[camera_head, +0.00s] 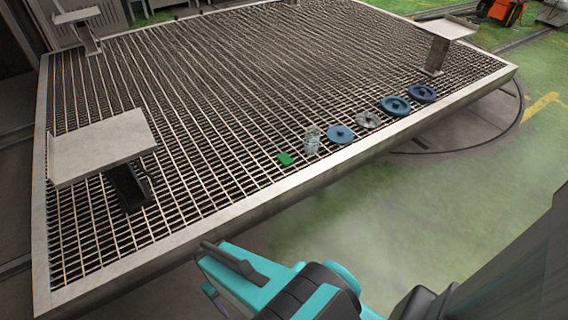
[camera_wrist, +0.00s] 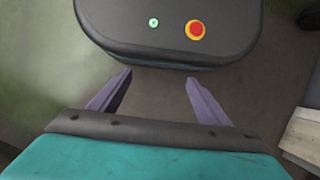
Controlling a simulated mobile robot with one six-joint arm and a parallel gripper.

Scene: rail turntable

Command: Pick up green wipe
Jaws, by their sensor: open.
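The green wipe (camera_head: 285,159) is a small bright green square lying flat on the metal grating near its front edge, just left of a clear bottle, in the head view. It does not show in the wrist view. In the wrist view my gripper (camera_wrist: 158,82) has its two grey fingers spread apart with nothing between them. In the head view my teal arm is at the bottom, in front of and below the platform edge, well apart from the wipe. My fingertips cannot be made out clearly there.
The grating platform (camera_head: 340,163) has a raised metal rim. A clear bottle (camera_head: 312,140), a blue disc (camera_head: 341,134), a grey disc (camera_head: 368,120) and two more blue discs (camera_head: 395,105) (camera_head: 421,93) line its front edge. A plate on a post (camera_head: 100,145) stands at left. The grating behind is clear.

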